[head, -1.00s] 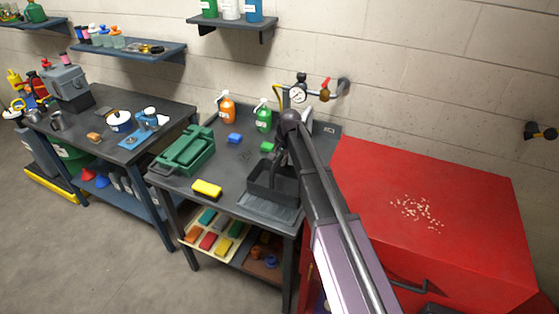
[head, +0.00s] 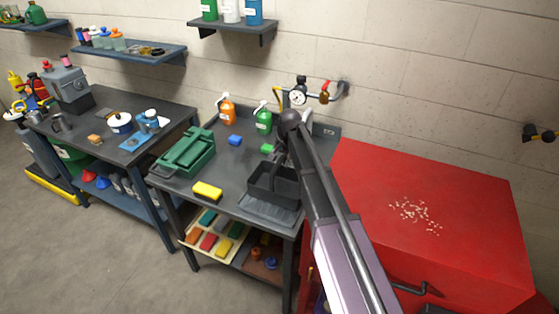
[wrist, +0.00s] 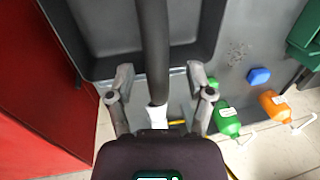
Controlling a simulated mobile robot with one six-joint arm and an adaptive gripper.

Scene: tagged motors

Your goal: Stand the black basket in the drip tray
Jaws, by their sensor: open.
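The black basket (head: 268,183) stands upright at the right end of the dark workbench. The grey drip tray (head: 266,212) shows below and in front of it. The basket appears to be within the tray, but its base and the tray's rear are hidden. In the wrist view the basket's open inside (wrist: 110,35) fills the top, and its dark handle bar (wrist: 154,45) runs down toward my gripper. My gripper (wrist: 160,88) is open, with one finger on each side of the bar. In the head view my arm hides part of the basket's right side.
A red cabinet (head: 420,215) adjoins on the right.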

